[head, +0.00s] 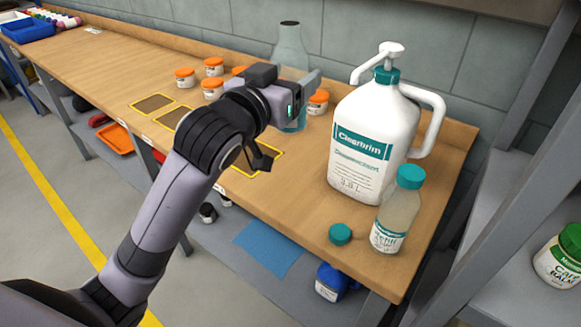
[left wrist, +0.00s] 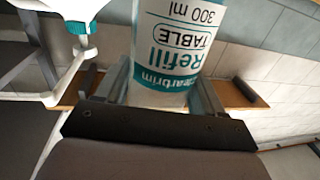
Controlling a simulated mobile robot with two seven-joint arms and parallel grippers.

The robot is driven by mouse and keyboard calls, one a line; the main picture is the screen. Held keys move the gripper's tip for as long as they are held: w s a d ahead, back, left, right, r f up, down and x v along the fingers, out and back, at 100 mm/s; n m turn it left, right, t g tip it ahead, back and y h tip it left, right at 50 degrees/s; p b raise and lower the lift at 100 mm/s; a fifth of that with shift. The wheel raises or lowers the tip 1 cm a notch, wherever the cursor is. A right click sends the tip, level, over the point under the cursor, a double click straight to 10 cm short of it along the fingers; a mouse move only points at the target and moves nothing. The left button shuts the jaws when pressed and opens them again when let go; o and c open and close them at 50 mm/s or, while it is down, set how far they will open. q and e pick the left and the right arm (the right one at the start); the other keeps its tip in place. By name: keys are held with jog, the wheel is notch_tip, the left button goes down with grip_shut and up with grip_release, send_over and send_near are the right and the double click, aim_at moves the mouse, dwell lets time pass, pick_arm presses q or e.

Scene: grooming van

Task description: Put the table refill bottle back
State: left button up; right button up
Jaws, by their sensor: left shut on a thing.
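The table refill bottle is a clear bluish bottle (head: 291,48) with a dark top, upright above the back of the bench. Its label reads "Clearbrim Refill TABLE 300 ml" in the left wrist view (left wrist: 182,45). My left gripper (head: 303,88) is shut on it, with a finger on each side in the left wrist view. The gripper hides the bottle's middle in the head view, and I cannot tell whether its base touches the bench. Yellow-outlined spots (head: 153,103) mark the bench. My right gripper is not in view.
A big white Clearbrim pump jug (head: 365,140) stands right of my gripper. A second refill bottle with a teal cap (head: 398,210) and a loose teal cap (head: 340,234) are near the front edge. Several orange-lidded jars (head: 185,78) stand along the back.

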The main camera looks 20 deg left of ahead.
pick_arm(q)
notch_tip(320, 180, down, 16)
jog(key=shift+f+b, duration=0.2)
jog(key=shift+b, duration=0.85)
jog(key=shift+f, duration=0.1)
jog(key=o, duration=1.1)
